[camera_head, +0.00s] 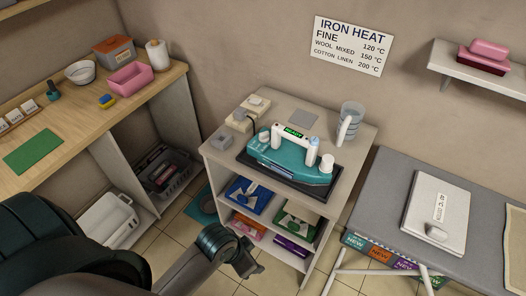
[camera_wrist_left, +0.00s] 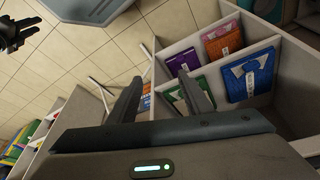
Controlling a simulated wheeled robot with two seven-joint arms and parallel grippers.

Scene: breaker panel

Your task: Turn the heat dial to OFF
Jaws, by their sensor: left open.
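A teal iron (camera_head: 292,157) with a pale handle sits on a dark base on top of the small shelf unit. A green-lit display (camera_head: 293,132) on it reads READY. A pale round knob (camera_head: 327,162) is at the iron's right end; other pale knob-like parts show along it. I cannot tell which is the heat dial, nor read any setting. My left gripper (camera_head: 248,264) is low, in front of the shelf unit and below the iron. In the wrist view its two fingers (camera_wrist_left: 160,80) are apart and empty. A dark gripper, seemingly my right, (camera_wrist_left: 16,34) shows at the upper left edge.
The shelf unit (camera_head: 220,160) holds folded clothes in packs. A clear jug (camera_head: 349,122) stands behind the iron's right side. An ironing board (camera_head: 385,190) with a white box lies right. A wooden counter (camera_head: 70,110) is left. A wall sign (camera_head: 352,46) lists iron heats.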

